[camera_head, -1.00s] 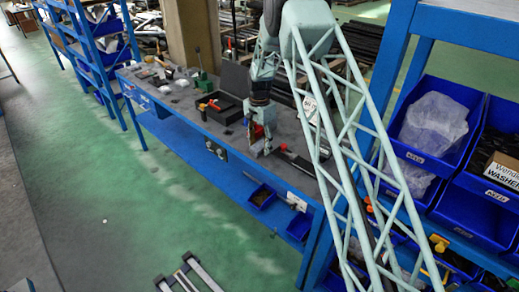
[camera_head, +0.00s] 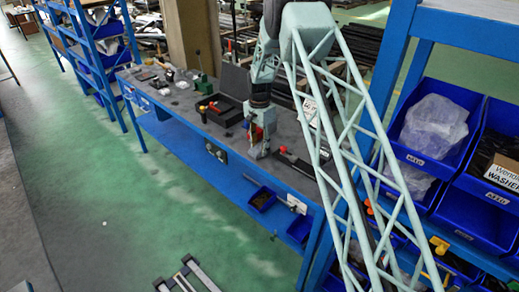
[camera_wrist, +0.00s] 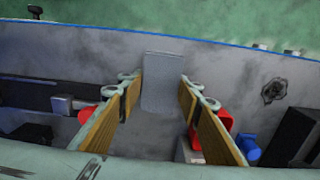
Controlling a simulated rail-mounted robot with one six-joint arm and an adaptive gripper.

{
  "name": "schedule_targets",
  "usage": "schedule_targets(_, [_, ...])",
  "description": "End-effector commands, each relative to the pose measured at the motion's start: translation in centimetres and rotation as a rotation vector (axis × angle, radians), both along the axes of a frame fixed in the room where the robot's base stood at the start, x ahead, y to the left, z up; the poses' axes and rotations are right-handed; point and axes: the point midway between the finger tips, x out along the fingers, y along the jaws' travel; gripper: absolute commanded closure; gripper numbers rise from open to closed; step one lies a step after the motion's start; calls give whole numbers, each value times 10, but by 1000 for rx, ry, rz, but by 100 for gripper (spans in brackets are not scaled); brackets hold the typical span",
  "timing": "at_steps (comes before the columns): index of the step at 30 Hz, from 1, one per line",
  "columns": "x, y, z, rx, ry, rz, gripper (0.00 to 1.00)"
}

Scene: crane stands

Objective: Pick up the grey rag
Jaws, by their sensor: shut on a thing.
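The grey rag (camera_wrist: 163,83) appears in the wrist view as a smooth, light grey, roughly rectangular piece between my two fingers. My gripper (camera_wrist: 160,84) is shut on it, with the fingertips at its left and right sides. The fingers have tan inner pads and stand well apart. In the head view my gripper (camera_head: 257,148) is low over the grey top of the blue workbench (camera_head: 222,140). The rag is too small there to make out clearly. I cannot tell whether it is clear of the bench top.
Red items (camera_wrist: 224,118) and a blue item (camera_wrist: 248,150) lie close to my right finger in the wrist view. A dark round scrap (camera_wrist: 274,90) lies farther right. A black open box (camera_head: 222,108) stands left of my gripper. Blue bins (camera_head: 440,130) fill the rack at right.

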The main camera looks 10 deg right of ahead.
Motion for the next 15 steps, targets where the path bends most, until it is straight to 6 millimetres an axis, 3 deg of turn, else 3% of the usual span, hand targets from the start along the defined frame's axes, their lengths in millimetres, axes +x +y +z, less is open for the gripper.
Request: schedule_targets(15, [1,0,31,0,-1,0,78])
